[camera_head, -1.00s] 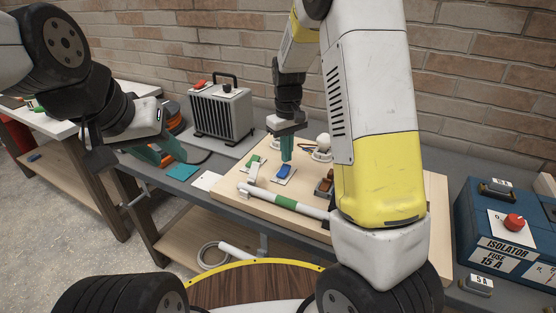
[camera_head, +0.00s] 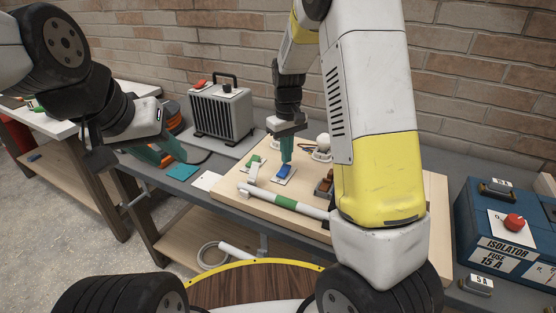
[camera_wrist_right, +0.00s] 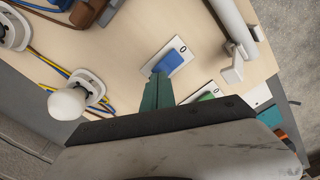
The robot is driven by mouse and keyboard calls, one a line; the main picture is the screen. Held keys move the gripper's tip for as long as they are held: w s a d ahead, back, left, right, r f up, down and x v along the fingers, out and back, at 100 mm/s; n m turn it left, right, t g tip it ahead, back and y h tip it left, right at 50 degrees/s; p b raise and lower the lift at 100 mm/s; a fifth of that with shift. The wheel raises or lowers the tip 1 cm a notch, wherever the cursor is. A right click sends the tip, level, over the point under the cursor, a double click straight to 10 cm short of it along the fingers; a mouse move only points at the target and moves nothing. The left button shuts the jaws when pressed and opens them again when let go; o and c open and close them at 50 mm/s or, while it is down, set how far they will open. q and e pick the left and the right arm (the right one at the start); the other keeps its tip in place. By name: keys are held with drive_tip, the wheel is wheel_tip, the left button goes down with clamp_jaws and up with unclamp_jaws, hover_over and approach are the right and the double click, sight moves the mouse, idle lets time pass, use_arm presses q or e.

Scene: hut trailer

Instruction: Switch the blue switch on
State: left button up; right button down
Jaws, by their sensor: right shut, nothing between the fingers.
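The blue switch (camera_head: 284,170) sits on a white plate on the light wooden board. In the right wrist view the blue switch (camera_wrist_right: 172,62) has a "0" mark at one end of its plate; the other end is hidden behind my fingers. My right gripper (camera_head: 286,160) is shut and empty, pointing down at the far end of the blue switch. In the right wrist view its teal fingertips (camera_wrist_right: 158,82) are right beside the blue rocker; I cannot tell whether they touch it.
A green switch (camera_head: 254,161) is left of the blue one. A white bulb (camera_wrist_right: 67,104) and brown parts are close by. A heater (camera_head: 222,110) stands behind; a blue isolator box (camera_head: 500,235) is at right.

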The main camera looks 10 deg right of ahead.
sight(287, 166)
drive_tip(key=shift+f, duration=1)
idle(0.3)
drive_tip(key=shift+r, duration=3.55)
drive_tip(key=s+d+r+m+t, duration=0.1)
drive_tip(key=s+r, duration=0.3)
drive_tip(key=s, duration=0.4)
drive_tip(key=s+r+m+t+y, duration=0.1)
drive_tip(key=s+r+m+t, duration=0.1)
drive_tip(key=s+r, duration=0.3)
drive_tip(key=s+d+r+m+t+y, duration=0.1)
drive_tip(key=s+r+t, duration=0.2)
drive_tip(key=s, duration=0.8)
drive_tip(key=shift+d+r+m, duration=0.3)
drive_tip(key=shift+d+r, duration=0.05)
drive_tip(key=shift+r, duration=0.35)
